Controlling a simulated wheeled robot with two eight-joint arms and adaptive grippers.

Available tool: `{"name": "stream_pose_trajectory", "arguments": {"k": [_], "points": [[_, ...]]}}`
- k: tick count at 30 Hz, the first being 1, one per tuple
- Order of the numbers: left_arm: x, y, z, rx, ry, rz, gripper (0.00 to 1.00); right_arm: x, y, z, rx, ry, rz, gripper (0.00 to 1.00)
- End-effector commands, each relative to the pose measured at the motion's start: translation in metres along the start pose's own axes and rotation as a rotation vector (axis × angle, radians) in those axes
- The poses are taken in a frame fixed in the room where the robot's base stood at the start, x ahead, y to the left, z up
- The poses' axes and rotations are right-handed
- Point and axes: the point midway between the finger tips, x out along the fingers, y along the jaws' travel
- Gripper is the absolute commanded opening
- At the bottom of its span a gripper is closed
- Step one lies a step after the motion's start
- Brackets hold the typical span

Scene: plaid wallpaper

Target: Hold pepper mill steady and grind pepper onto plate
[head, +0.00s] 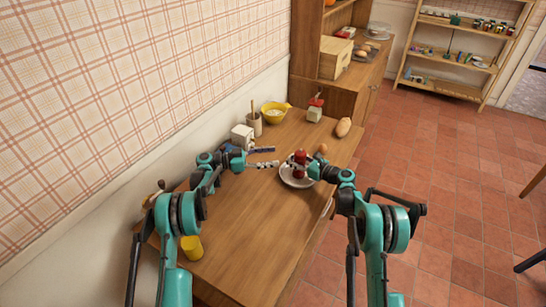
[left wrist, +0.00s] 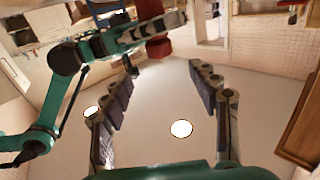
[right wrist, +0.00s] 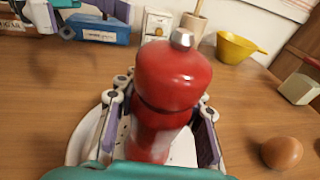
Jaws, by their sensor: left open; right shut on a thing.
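The red pepper mill (head: 299,160) stands upright over the white plate (head: 290,181). In the right wrist view the mill (right wrist: 172,80) has a round red head with a silver knob on top, and its lower body sits between the fingers of my right gripper (right wrist: 160,130). That gripper is shut on the mill's body. The plate's rim (right wrist: 82,138) shows behind and beside it. My left gripper (head: 266,164) is open and empty, to the left of the mill in the head view and apart from it. In the left wrist view its fingers (left wrist: 170,100) are spread, with the mill's red part (left wrist: 158,48) beyond them.
A brown egg (right wrist: 281,152) lies right of the plate. A yellow cup (head: 192,248) stands near the front left. The table's middle is clear.

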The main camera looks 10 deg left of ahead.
Motion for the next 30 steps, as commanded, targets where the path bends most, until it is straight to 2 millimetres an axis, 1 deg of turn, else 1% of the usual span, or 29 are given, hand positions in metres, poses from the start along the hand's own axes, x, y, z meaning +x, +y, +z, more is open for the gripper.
{"name": "stream_pose_trajectory", "arguments": {"k": [3,5,8,12,15,19,21,24,27,30], "points": [[0.001,0.0,0.0,0.0,0.0,-0.004,0.6,0.0,0.0,0.0,0.0,0.0,0.0,0.0],[0.006,0.0,0.001,0.0,0.0,-0.02,0.6,0.0,0.0,0.0,0.0,0.0,0.0,0.0],[0.021,0.001,0.004,0.0,0.0,-0.088,0.6,0.0,0.0,0.0,0.0,0.0,0.0,0.0],[0.048,0.01,0.01,0.0,0.0,-0.265,0.6,0.0,0.0,0.0,0.0,0.0,0.0,0.0],[0.059,0.025,0.011,0.0,0.0,-0.411,0.6,0.0,0.0,0.0,0.0,0.0,0.0,0.0],[0.057,0.05,0.008,0.0,0.0,-0.583,0.6,0.0,0.0,0.0,0.0,0.0,0.0,0.0],[0.052,0.063,0.005,0.0,0.0,-0.657,0.6,0.0,0.0,0.0,0.0,0.0,0.0,0.0],[0.043,0.077,0.002,0.0,0.0,-0.735,0.6,0.0,0.0,0.0,0.0,0.0,0.0,0.0],[0.039,0.084,0.0,0.0,0.0,-0.777,0.6,0.0,0.0,0.0,0.0,0.0,0.0,0.0],[0.042,0.081,-0.001,0.0,0.0,-0.791,0.6,0.0,0.0,0.0,0.0,0.0,0.0,0.0]]}}
